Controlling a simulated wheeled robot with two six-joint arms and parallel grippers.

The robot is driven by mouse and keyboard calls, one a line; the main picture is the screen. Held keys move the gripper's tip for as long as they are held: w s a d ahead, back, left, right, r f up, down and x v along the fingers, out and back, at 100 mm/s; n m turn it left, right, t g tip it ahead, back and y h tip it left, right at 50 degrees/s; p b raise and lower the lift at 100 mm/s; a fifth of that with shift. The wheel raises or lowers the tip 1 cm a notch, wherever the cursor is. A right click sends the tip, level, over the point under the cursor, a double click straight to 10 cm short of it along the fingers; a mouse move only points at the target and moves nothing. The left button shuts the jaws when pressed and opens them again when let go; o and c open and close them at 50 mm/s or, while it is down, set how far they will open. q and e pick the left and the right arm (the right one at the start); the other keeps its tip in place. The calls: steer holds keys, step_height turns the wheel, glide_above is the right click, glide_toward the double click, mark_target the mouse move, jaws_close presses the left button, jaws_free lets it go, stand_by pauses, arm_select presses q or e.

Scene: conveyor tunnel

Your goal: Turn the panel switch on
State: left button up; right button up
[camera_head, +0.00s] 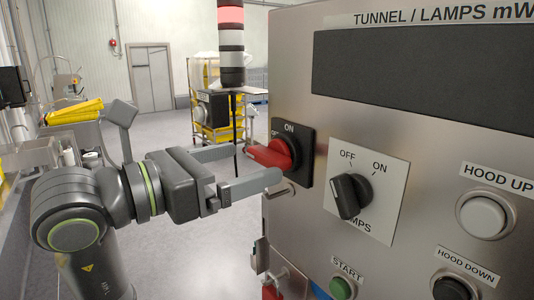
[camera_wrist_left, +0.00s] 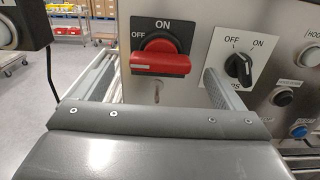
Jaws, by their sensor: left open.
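The panel switch is a red rotary handle (camera_head: 272,153) on a black plate, marked OFF and ON, at the left edge of the steel panel. In the left wrist view its red handle (camera_wrist_left: 160,63) lies level, with OFF at its upper left and ON above it. My left gripper (camera_head: 257,164) is open, with its fingers pointing at the panel on either side of the handle. In the left wrist view the open fingers (camera_wrist_left: 158,65) frame the handle, with space on both sides. I cannot tell whether either finger touches it. My right gripper is not in view.
A black lamps knob (camera_head: 351,196) on a white plate sits right of the red switch. A HOOD UP button (camera_head: 483,216), a HOOD DOWN button (camera_head: 453,290) and a green START button (camera_head: 342,288) are nearby. A signal tower (camera_head: 231,45) stands behind the panel's left edge.

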mark_target(260, 160)
arm_select(q)
steer(key=shift+p+x, duration=0.3)
steer(key=shift+x, duration=2.15)
steer(key=c, duration=1)
steer(key=shift+f+b, duration=0.15)
steer(key=shift+b, duration=0.45)
steer(key=m+b, duration=0.5)
steer(key=b, duration=0.5)
steer(key=shift+f+m, duration=0.15)
steer(key=shift+m, duration=0.25)
steer(key=shift+m+b, duration=0.6)
steer(key=shift+b, duration=0.4)
steer(key=shift+r, duration=0.25)
steer(key=o, duration=1)
